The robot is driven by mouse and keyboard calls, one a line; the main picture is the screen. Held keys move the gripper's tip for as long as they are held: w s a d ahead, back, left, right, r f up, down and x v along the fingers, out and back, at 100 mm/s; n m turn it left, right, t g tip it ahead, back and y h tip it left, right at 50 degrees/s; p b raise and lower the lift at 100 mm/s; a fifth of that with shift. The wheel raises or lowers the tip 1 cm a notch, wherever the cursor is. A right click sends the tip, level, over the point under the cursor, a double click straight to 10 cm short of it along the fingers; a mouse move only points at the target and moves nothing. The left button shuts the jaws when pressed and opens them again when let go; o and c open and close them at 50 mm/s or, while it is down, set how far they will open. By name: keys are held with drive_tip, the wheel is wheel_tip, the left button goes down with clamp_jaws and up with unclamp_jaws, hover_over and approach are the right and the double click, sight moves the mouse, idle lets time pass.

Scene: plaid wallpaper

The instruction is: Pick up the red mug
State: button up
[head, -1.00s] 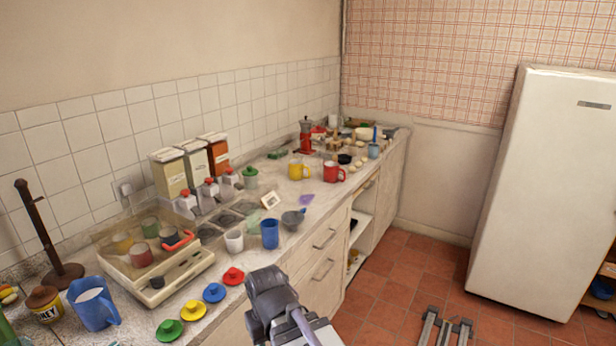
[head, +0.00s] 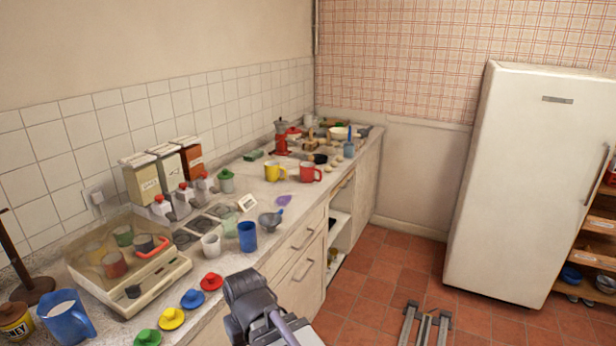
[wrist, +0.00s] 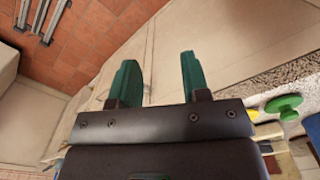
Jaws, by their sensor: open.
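The red mug (head: 310,173) stands upright on the counter, toward its far half, close to the front edge, with its handle to the right. A yellow mug (head: 275,172) stands just left of it. In the wrist view my gripper (wrist: 158,80) has its two green fingers spread apart with nothing between them. It hangs in front of the cabinet fronts, well short of the red mug. The red mug is out of the wrist view. In the head view only my arm shows at the bottom, and the fingers are hidden.
The counter (head: 262,212) runs along the tiled wall. A blue cup (head: 247,237), a white cup (head: 211,246) and several coloured lids stand near its front edge. A white fridge (head: 510,185) stands at the right. The tiled floor (head: 385,275) between has free room.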

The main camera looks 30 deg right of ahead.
drive_tip(key=shift+o, duration=0.2)
drive_tip(key=o, duration=0.7)
